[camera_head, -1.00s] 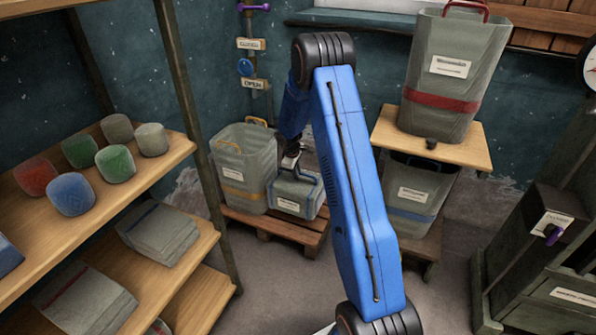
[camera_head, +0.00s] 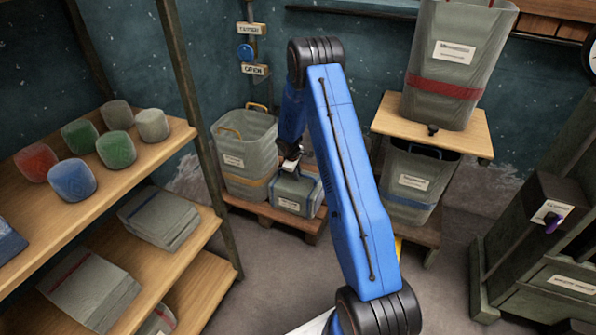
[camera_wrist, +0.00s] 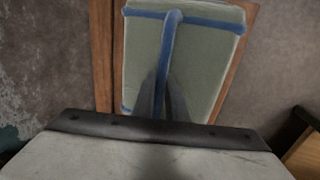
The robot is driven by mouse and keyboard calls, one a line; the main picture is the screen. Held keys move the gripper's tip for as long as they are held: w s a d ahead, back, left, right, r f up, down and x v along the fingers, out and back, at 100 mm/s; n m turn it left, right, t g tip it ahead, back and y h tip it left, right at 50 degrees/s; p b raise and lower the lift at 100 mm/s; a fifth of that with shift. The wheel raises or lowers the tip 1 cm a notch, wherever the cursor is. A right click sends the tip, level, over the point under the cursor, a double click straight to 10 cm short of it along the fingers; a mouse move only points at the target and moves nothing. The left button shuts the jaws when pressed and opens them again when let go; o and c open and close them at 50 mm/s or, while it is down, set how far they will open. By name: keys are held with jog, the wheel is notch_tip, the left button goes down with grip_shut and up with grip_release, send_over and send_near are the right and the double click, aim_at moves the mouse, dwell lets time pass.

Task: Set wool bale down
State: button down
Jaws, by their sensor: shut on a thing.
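The wool bale (camera_head: 309,199) is a grey-green block with blue straps, a white label and a blue handle on top. It is over the low wooden pallet (camera_head: 262,209), just right of a tall grey bin, and seems to rest on it; the contact is hard to make out. My gripper (camera_head: 290,165) is above the bale, shut on its handle. In the wrist view the bale (camera_wrist: 205,55) lies beyond my dark fingers (camera_wrist: 162,100), which close around the blue handle. Wood shows on both sides of it.
The grey bin (camera_head: 242,150) with a yellow band stands close at the bale's left. A wooden stand (camera_head: 455,142) holds a red-banded bin (camera_head: 445,60) above a blue-banded one (camera_head: 410,190). Shelves (camera_head: 170,150) with coloured rolls stand at left. A dark cabinet (camera_head: 540,240) is at right. Grey floor is open in front.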

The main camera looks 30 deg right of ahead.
dwell(0.3)
jog(key=c, duration=1.8)
grip_release()
jog(key=shift+o, duration=0.2)
